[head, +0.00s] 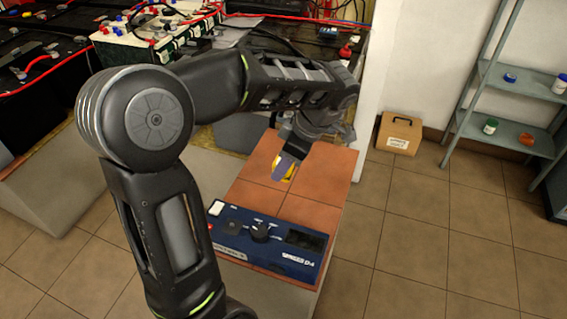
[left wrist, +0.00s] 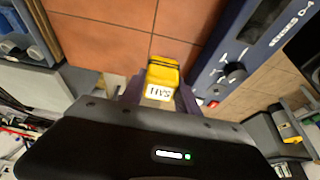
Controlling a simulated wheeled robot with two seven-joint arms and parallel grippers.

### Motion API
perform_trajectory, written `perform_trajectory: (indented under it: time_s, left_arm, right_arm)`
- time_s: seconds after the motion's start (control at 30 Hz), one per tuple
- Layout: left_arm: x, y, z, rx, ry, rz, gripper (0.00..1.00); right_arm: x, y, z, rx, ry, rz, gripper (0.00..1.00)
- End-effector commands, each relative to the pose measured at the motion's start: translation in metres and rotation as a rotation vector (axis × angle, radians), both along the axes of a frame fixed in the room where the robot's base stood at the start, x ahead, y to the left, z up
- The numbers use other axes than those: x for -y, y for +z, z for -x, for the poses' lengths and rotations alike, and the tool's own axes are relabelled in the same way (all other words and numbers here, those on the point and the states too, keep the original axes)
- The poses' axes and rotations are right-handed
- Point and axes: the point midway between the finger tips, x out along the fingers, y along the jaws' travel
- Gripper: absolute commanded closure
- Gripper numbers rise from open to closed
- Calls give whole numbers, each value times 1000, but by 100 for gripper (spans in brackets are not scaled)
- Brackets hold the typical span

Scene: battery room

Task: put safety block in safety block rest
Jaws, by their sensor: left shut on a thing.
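The safety block is yellow with a white label. In the left wrist view the safety block (left wrist: 164,74) sits between the fingertips of my left gripper (left wrist: 160,92). In the head view my left gripper (head: 284,168) points down over the terracotta tiled top, and part of the yellow block (head: 290,172) shows beside its fingers. The gripper is shut on the block. I cannot tell whether the block touches the tiles. I cannot make out the safety block rest in either view. My right gripper is not in view.
A blue panel device (head: 265,240) with a black knob lies along the near edge of the tiled top (head: 312,213). Batteries with red cables (head: 150,35) stand behind on the left. A cardboard box (head: 399,134) and a grey shelf (head: 510,82) stand right. The floor between is clear.

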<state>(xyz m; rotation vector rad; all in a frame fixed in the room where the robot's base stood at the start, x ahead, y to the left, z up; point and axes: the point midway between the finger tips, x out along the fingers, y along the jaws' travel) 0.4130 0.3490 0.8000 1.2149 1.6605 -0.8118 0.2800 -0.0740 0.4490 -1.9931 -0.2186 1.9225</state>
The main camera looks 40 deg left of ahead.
Motion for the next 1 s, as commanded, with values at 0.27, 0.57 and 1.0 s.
perform_trajectory:
  time_s: [0.27, 0.57, 1.0]
  left_arm:
    - [5, 5, -5, 0, -65, 1, 100]
    - [57, 46, -53, 2, -771, 0, 100]
    - [142, 102, -113, 5, -1777, 1, 100]
  right_arm:
    - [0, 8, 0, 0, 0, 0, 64]
    - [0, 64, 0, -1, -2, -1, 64]
    - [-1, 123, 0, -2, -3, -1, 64]
